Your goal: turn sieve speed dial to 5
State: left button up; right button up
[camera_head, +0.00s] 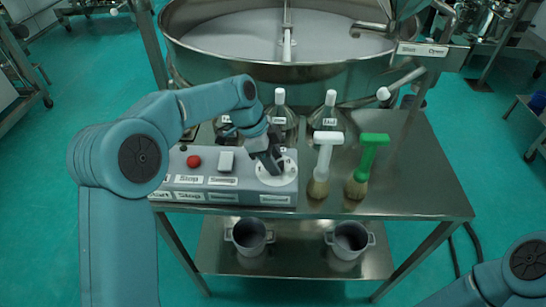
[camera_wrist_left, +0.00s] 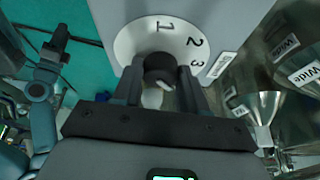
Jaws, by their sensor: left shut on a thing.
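The speed dial (camera_head: 287,178) is a white round plate at the right end of the grey control panel (camera_head: 225,197). In the left wrist view the dial plate (camera_wrist_left: 135,40) shows the numbers 1, 2 and 3; the rest of its scale is hidden. My left gripper (camera_head: 268,163) is over the dial and shut on its black knob (camera_wrist_left: 159,66), with one finger on each side. A pale mark shows on the knob's lower side in the wrist view, but I cannot tell which number it marks. The large steel sieve (camera_head: 270,70) stands behind the table.
A red button (camera_head: 193,161) and a white switch (camera_head: 226,162) are left of the dial. A white-handled brush (camera_head: 323,165) and a green-handled brush (camera_head: 368,165) stand to its right. Labelled bottles (camera_head: 280,118) stand behind. The steel table's right side (camera_head: 425,190) is clear.

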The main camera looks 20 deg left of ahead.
pick_arm(q)
jog(key=m+g+p, duration=0.1)
jog(key=m, duration=0.1)
jog(key=m+p, duration=0.1)
jog(key=m, duration=0.1)
jog(key=shift+w+d+m+g, duration=0.1)
jog(key=shift+w+m+g, duration=0.1)
jog(key=shift+m+g, duration=0.15)
jog(key=shift+d+f+m+g+y+p, duration=0.15)
jog(key=shift+m+g+p, duration=0.3)
jog(key=shift+m, duration=0.35)
jog(key=shift+a+r+m+g+y+p, duration=0.1)
jog(key=shift+m+g+y+p, duration=0.1)
jog(key=shift+m+p, duration=0.45)
jog(key=shift+f+m, duration=0.1)
jog(key=shift+m, duration=0.2)
jog(key=o, duration=1)
jog(key=shift+d, duration=0.1)
jog(key=shift+o, duration=0.2)
